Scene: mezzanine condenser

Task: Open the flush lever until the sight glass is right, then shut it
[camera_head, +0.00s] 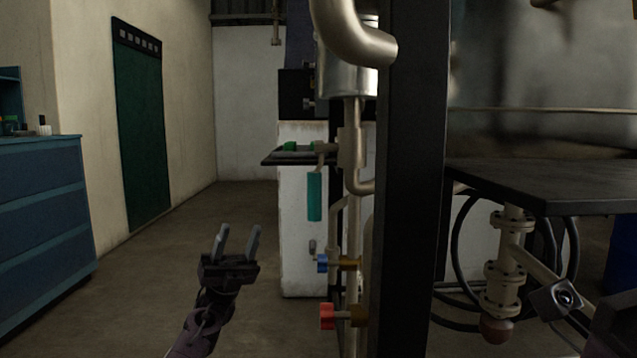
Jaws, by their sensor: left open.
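A green upright tube (315,197), which looks like the sight glass, hangs beside the pale vertical piping at the picture's centre. Below it are a valve with a blue handle (322,263) and a lower valve with a red handle (327,316). I cannot tell which is the flush lever. My left gripper (238,240) is open and empty, fingers pointing up, left of both handles and apart from them. I see no right gripper fingers.
A black post (412,180) stands just right of the piping. A dark shelf (545,184) and a flanged pipe (511,245) are on the right. A blue cabinet (42,225) stands at the left. The floor (165,275) between the cabinet and my left gripper is clear.

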